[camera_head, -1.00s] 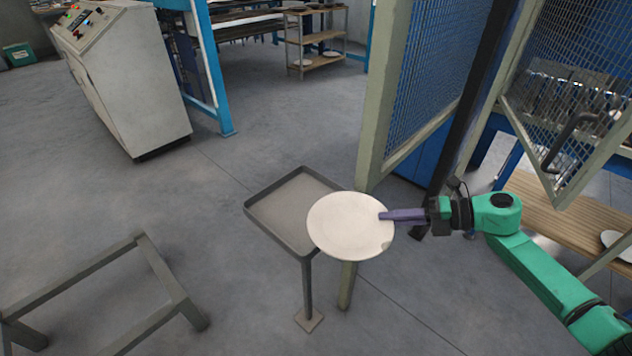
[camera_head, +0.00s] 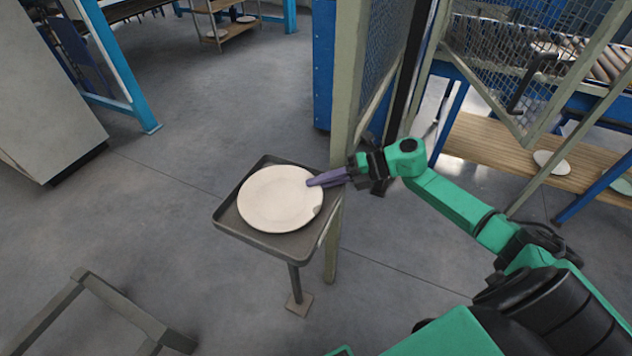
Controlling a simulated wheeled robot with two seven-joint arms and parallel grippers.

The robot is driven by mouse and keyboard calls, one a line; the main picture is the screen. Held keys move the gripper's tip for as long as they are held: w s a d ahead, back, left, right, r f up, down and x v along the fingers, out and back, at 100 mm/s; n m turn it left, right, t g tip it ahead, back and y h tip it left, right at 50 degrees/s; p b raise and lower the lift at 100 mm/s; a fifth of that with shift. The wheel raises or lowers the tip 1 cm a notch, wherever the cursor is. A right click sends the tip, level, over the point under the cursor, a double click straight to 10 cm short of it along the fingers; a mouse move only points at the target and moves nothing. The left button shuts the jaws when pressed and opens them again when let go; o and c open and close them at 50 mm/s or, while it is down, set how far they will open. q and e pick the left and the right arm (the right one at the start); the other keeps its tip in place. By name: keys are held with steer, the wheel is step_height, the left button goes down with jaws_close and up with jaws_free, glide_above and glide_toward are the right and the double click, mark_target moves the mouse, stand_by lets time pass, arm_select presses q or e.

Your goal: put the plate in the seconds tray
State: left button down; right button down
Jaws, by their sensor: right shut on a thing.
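The plate (camera_head: 276,198) is round and off-white, with a chip on its lower right rim. The seconds tray (camera_head: 228,222) is a dark, shallow, rimmed square on a single post. The plate overlaps most of the tray in the head view; I cannot tell whether it touches the tray floor or is held just above it. My right gripper (camera_head: 314,182) is shut on the plate's right edge, its purple fingers reaching in from the right. My left gripper is not in view.
A pale post (camera_head: 346,90) of the mesh guard stands just behind and right of the tray. A wooden bench (camera_head: 500,148) with plates is at the right. A grey frame (camera_head: 110,300) stands at lower left. Open floor lies left of the tray.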

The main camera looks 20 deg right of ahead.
steer(key=c, duration=1.3)
jaws_free()
steer(key=shift+o, duration=0.3)
steer(key=shift+a+r, duration=0.1)
steer(key=shift+a, duration=0.1)
steer(key=shift+d, duration=0.1)
